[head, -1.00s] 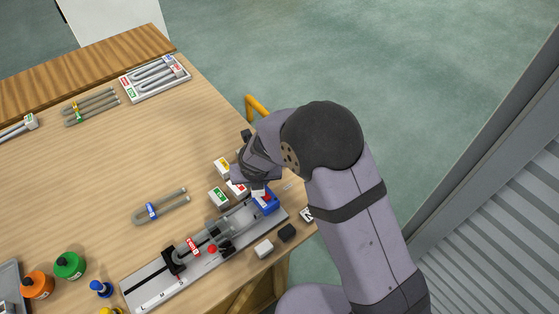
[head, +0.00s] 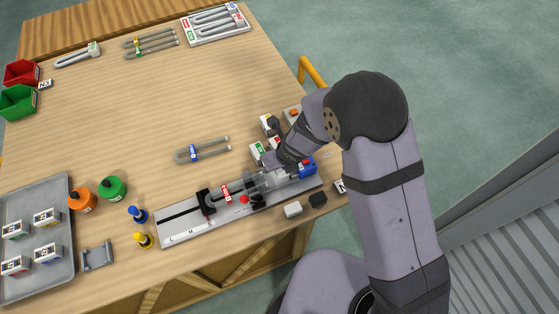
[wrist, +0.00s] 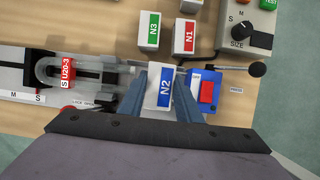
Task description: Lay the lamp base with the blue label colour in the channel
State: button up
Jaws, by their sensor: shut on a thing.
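The lamp base with the blue label, a white block marked N2 (wrist: 164,92), is between the blue-grey fingers of my gripper (wrist: 162,74) in the wrist view. My gripper is shut on it, just left of the blue press box (wrist: 199,103). The sealing fixture (head: 178,232) is a long grey rail. A U-shaped lamp tube with a red U20-3 label (wrist: 67,73) lies in it, its legs pointing toward the held base. I cannot tell whether the base touches the channel. In the head view my wrist hides the base.
Bases with a green N3 label (wrist: 152,30) and a red N1 label (wrist: 187,36) stand just behind. A control box with a size knob (wrist: 238,37) and a black-knobbed lever (wrist: 257,69) are close to the right. A blue-labelled tube (head: 202,151) lies on the table.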

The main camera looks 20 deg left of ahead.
jog(key=shift+f+b, duration=1.8)
jog(key=shift+f, duration=0.1)
jog(key=shift+s+d+f+b, duration=0.1)
jog(key=shift+s+f+b, duration=0.05)
jog(key=shift+f+b, duration=0.2)
jog(key=shift+f, duration=0.3)
jog(key=shift+r, duration=0.1)
jog(key=o, duration=1.2)
jog(key=shift+c, duration=0.2)
jog(key=shift+w, duration=0.2)
